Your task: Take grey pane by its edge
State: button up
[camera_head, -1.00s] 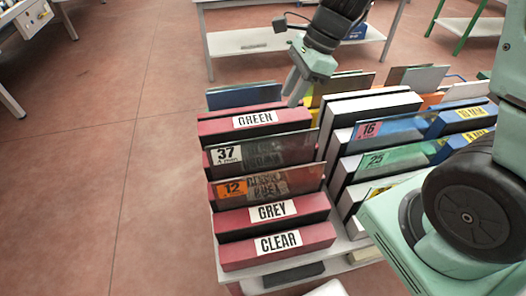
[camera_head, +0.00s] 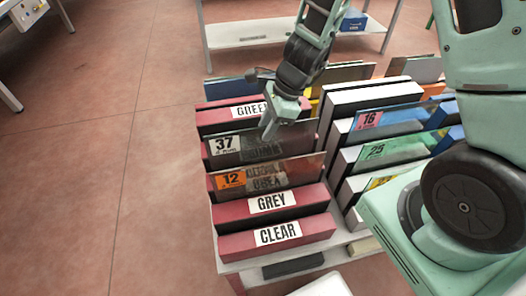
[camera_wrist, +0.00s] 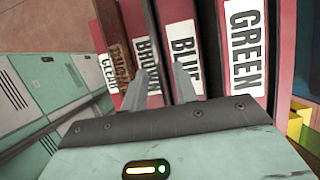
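The pane that looks grey (camera_head: 292,142), tagged 37, stands upright in the rack between the GREEN block and a brown-tinted pane. Block lettering shows faintly through it. My gripper (camera_head: 270,130) is over the top edge of this pane, near its middle, fingers pointing down. In the wrist view, the two fingers of my gripper (camera_wrist: 162,85) are apart with a gap between them, over the BROWN and BLUE blocks. The pane is nearly edge-on there and hard to pick out. I cannot tell whether the fingers touch it.
The brown-tinted pane (camera_head: 300,172), tagged 12, stands just in front. The GREY block (camera_head: 314,198) and CLEAR block (camera_head: 318,228) are nearer. A second row holds a blue pane (camera_head: 395,119) and a green pane (camera_head: 397,149) to the right. Open floor (camera_head: 150,190) lies left.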

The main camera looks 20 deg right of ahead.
aim_at(263, 152)
jog(key=shift+x, duration=1.5)
jog(key=shift+w+d, duration=0.1)
grip_shut()
jog(key=shift+r, duration=0.1)
